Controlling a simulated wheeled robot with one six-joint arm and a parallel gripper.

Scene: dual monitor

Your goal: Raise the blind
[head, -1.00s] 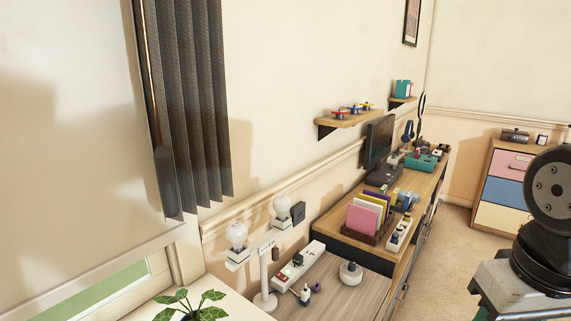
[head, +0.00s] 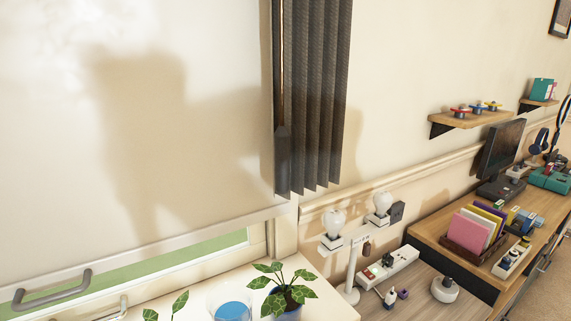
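The blind (head: 150,130) is a pale cream roller sheet that fills the left of the head view. It is lowered almost fully. Its white bottom bar (head: 190,239) slopes across the lower left, with a thin strip of green window showing beneath it. A grey curved handle (head: 52,290) is fixed at the bar's lower left. A second, lighter handle (head: 108,308) shows below it at the picture's bottom edge. A dark pleated curtain (head: 318,95) hangs at the blind's right side. My gripper is not in view.
A white sill holds a potted plant (head: 285,288), part of another plant (head: 166,307) and a glass with blue contents (head: 233,310). Wall shelves (head: 472,118) hang above.

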